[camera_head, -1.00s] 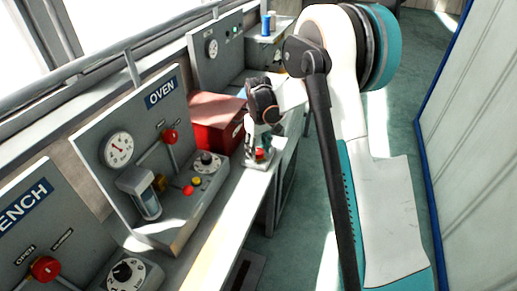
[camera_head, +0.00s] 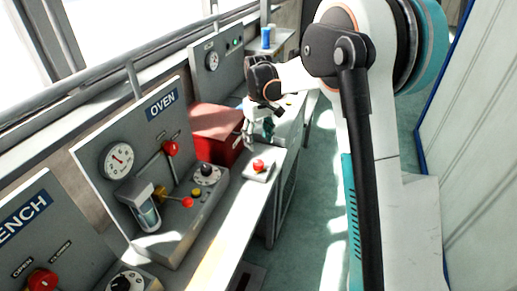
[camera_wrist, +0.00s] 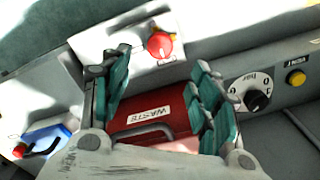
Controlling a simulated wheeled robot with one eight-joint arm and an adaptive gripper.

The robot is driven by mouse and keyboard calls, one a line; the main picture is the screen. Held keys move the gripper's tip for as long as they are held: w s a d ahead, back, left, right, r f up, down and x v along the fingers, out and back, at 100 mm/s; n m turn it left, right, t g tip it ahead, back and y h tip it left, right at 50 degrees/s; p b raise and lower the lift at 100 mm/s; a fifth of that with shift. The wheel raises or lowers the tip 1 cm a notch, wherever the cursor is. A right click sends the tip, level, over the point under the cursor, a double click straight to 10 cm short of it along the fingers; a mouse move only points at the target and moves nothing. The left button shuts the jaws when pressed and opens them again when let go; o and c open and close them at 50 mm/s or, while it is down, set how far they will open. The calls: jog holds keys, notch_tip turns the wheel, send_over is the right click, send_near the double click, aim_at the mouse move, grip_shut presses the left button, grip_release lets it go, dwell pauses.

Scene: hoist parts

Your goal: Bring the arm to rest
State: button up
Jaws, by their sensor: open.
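My gripper (camera_wrist: 165,100) shows large in the wrist view, with its two teal-padded fingers spread apart and nothing between them. In the head view my gripper (camera_head: 258,130) hangs at the end of my arm, above the bench near the red box (camera_head: 212,122) and just behind a small white plate (camera_head: 262,166) that carries a red knob (camera_head: 258,166). The wrist view shows the red box (camera_wrist: 152,122), labelled WASTE, behind the fingers. The red knob (camera_wrist: 160,45) also shows there, past the fingertips.
The grey OVEN panel (camera_head: 125,120) has a gauge, a red-knobbed lever (camera_head: 170,148), a glass vial and a dial (camera_head: 207,174). Another panel (camera_head: 30,235) stands at the lower left. Blue and white cylinders (camera_head: 268,36) stand at the back. The green floor on the right is clear.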

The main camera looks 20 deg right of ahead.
jog(key=shift+r, duration=0.85)
jog(key=s+r+m+t, duration=0.2)
jog(key=s+r+t, duration=0.1)
jog(key=s+r, duration=1)
jog(key=s+f+m+t, duration=0.1)
jog(key=s+f+t, duration=0.1)
jog(key=s, duration=0.8)
jog(key=s+f+m+t, duration=0.1)
jog(key=s+f+t, duration=0.1)
jog(key=s, duration=0.9)
jog(key=shift+f, duration=0.1)
